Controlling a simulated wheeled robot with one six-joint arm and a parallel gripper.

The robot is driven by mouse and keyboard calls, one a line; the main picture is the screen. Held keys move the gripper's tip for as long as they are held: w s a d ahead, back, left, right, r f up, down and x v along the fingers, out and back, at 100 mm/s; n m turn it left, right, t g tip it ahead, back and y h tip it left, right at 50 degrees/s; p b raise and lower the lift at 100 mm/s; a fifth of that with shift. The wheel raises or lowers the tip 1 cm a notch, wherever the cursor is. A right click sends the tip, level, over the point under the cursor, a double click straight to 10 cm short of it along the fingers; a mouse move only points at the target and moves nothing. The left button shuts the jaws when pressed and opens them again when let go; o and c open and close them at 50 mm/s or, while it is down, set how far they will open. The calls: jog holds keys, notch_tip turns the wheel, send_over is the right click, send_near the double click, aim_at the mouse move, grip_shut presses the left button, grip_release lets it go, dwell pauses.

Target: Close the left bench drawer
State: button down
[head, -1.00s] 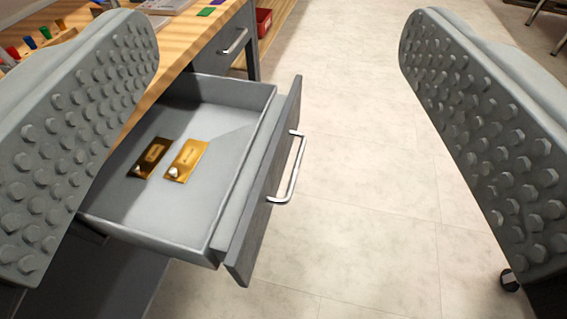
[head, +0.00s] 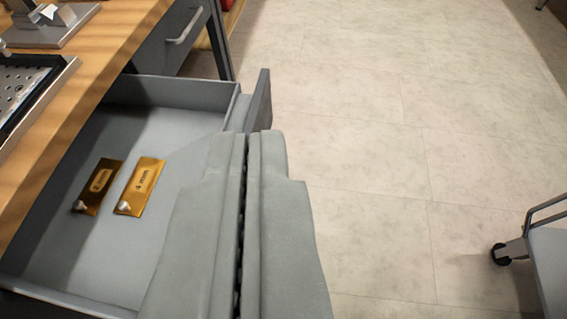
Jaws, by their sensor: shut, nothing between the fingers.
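The left bench drawer (head: 150,118) is grey and stands pulled out from under the wooden bench top. My gripper (head: 258,142) is shut and empty. In the picture its tips overlap the drawer front (head: 261,97); whether they touch it I cannot tell. The drawer's handle and most of its front are hidden behind my fingers.
The wooden bench top (head: 118,42) carries a perforated tray (head: 25,88) and a metal stand (head: 52,25). Another drawer (head: 172,42) with a handle is closed farther back. The floor between is clear.

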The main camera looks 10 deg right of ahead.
jog(key=w+d+f+m+g+y, duration=0.15)
jog(key=w+d+f+g, duration=0.3)
jog(key=w+f, duration=0.6)
jog(key=w+d+f+n+g+y, duration=0.1)
jog(key=w+d+f+g+y, duration=0.3)
jog(key=w+f, duration=0.65)
jog(key=a+r+x, duration=0.1)
jog(key=x, duration=1)
jog(key=shift+w+a+f+t+h, duration=0.25)
jog(key=shift+t+h, duration=0.1)
jog(key=shift+t, duration=0.1)
jog(key=shift+m, duration=0.25)
send_over(166, 135)
jog(key=shift+a, duration=0.15)
